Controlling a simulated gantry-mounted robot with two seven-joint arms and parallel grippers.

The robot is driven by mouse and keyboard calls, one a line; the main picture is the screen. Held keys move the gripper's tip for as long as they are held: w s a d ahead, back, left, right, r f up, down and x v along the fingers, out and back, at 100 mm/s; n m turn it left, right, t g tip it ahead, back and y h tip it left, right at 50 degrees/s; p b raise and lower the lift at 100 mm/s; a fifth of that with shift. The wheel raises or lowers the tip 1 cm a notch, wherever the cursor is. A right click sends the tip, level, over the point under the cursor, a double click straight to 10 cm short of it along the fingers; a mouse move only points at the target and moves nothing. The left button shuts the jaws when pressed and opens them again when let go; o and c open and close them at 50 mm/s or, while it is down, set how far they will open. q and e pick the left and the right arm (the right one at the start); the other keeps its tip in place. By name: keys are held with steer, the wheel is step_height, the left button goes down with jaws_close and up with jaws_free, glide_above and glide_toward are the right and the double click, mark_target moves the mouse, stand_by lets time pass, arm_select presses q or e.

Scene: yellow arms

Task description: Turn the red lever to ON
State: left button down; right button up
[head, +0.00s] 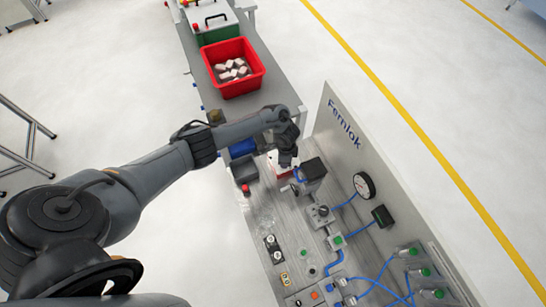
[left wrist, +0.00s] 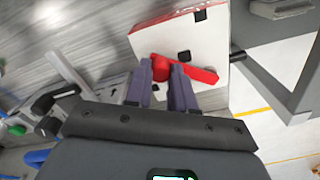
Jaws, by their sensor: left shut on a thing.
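The red lever (left wrist: 204,75) shows in the left wrist view on the face of a white box (left wrist: 205,45). Its rounded end is between my left fingertips, and its arm extends to the right past the right finger. My left gripper (left wrist: 161,67) is shut on the lever. In the head view my left gripper (head: 287,160) is at the white and red box (head: 273,158) on the bench; the arm and gripper hide most of the lever there. I cannot read any ON marking. My right gripper is not in view.
A grey panel marked Fernlok (head: 345,125) stands right of the gripper. A gauge (head: 364,186), blue hoses and valves lie in front. A red bin (head: 233,68) of pale pieces stands farther back. A red button (head: 246,188) is left of the box.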

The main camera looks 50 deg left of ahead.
arm_select(q)
steer(key=shift+w+d+r+n+p, duration=0.1)
steer(key=shift+w+d+n+p, duration=0.3)
steer(key=shift+n, duration=0.4)
steer(key=c, duration=0.9)
jaws_free()
steer(key=shift+c, duration=0.2)
steer(key=shift+s, duration=0.1)
step_height(320, 180, up, 11)
steer(key=p, duration=0.2)
